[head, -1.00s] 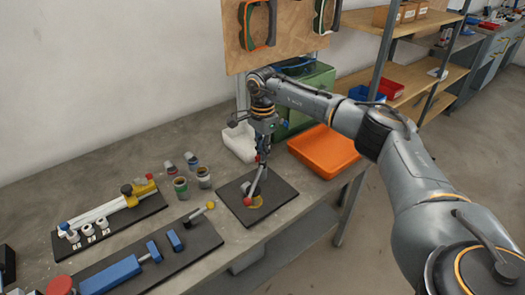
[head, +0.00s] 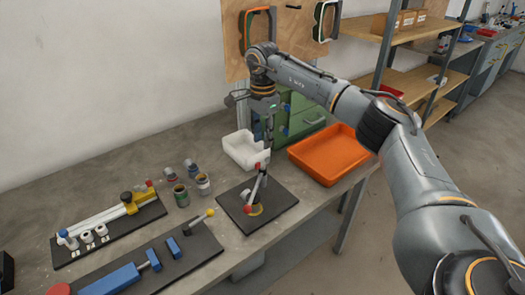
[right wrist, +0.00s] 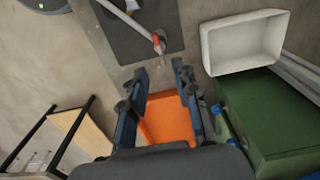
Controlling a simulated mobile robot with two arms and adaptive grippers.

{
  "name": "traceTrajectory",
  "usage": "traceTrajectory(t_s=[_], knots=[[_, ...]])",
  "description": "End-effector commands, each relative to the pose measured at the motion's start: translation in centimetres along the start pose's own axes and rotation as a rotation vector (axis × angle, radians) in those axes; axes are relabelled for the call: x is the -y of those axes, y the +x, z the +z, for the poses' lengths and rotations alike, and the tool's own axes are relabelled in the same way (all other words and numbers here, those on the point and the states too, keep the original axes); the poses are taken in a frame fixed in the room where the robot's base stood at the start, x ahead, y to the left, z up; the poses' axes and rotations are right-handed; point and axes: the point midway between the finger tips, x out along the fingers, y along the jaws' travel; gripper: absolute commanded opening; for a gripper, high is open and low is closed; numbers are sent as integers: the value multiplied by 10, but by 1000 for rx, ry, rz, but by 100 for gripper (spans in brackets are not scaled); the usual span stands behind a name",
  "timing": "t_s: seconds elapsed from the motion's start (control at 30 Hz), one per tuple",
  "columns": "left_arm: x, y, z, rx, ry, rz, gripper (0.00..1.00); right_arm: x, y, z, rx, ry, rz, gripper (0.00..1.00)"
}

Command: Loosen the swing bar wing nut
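The swing bar (head: 258,187) is a grey bar rising at a tilt from a black plate (head: 282,196) on the bench. One red part (head: 257,166) is at its upper end and another red part (head: 246,194) is near its base; I cannot tell which is the wing nut. In the right wrist view the bar's red tip (right wrist: 157,41) lies just ahead of the fingers. My right gripper (right wrist: 160,72) is open with nothing between its fingers. In the head view the right gripper (head: 268,134) hangs above the bar's tip, apart from it. My left gripper is out of view.
An orange tray (head: 322,179) stands right of the plate. A white bin (head: 238,153) and green cabinet (head: 305,122) stand behind. Small cans (head: 181,195) and fixtures with a yellow clamp (head: 130,203) and blue clamp (head: 118,277) lie left. Bare bench shows at the far left.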

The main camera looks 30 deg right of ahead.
Motion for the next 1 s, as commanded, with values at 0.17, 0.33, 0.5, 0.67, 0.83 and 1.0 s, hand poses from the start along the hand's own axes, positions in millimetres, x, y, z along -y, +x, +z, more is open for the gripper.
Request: traceTrajectory(t_s=[0.17,0.33,0.5,0.67,0.83,1.0], knots=[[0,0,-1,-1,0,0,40,1,-30,0,1,0,-2,30],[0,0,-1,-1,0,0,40,0,-41,0,1,-1,0,30],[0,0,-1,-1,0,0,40,0,-42,0,1,0,0,30],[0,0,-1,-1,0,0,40,0,-42,0,1,0,0,30],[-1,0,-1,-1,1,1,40,0,-42,0,1,0,0,30],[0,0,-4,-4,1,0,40,0,-42,0,1,0,0,30]])
